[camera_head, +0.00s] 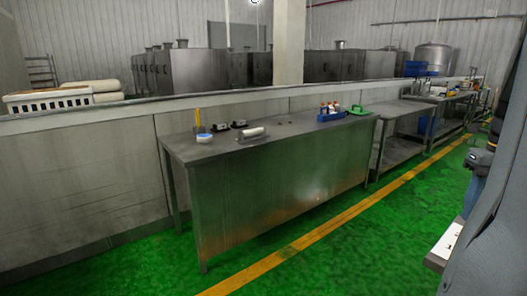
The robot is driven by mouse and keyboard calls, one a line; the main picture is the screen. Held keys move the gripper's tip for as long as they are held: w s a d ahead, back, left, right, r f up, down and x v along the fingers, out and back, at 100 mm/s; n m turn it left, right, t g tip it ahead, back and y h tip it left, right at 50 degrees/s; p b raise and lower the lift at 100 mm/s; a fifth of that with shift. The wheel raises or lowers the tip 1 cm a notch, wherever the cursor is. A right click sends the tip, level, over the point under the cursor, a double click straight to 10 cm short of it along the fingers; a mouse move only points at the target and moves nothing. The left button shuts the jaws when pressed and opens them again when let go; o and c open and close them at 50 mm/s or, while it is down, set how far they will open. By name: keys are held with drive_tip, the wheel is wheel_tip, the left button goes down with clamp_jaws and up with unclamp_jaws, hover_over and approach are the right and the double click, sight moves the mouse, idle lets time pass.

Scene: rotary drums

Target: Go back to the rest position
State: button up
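Grey and dark parts, likely of my own body and arm, show along the right edge of the head view. I cannot make out my gripper's fingers there, and no gripper is seen at the table. A long steel table (290,140) stands in the middle, against a low wall. On it are a yellow upright item (197,118), a white and blue round item (204,138), a grey roll-like tool (251,134), small dark items (221,127), a blue tray (331,116) with bottles, and a green item (361,111).
Another steel table (400,109) with a lower shelf stands to the right, with more benches beyond. The green floor (340,257) with a yellow line (313,236) is clear before the tables. A white crate (48,101) and steel drum machines (199,72) stand behind the low wall.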

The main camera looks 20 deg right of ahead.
drive_tip(key=w+a+f+n, duration=0.3)
drive_tip(key=w+a+n, duration=0.2)
drive_tip(key=a+n, duration=0.5)
drive_tip(key=w+a+f+n, duration=0.4)
drive_tip(key=w+a+n, duration=0.2)
drive_tip(key=a+n, duration=0.45)
drive_tip(key=s+a+f+n, duration=0.2)
drive_tip(key=a+f+n, duration=0.1)
drive_tip(key=a+n, duration=0.7)
drive_tip(key=s+a+f+n, duration=0.3)
drive_tip(key=a+n, duration=0.7)
drive_tip(key=a, duration=0.4)
drive_tip(key=shift+t, duration=0.3)
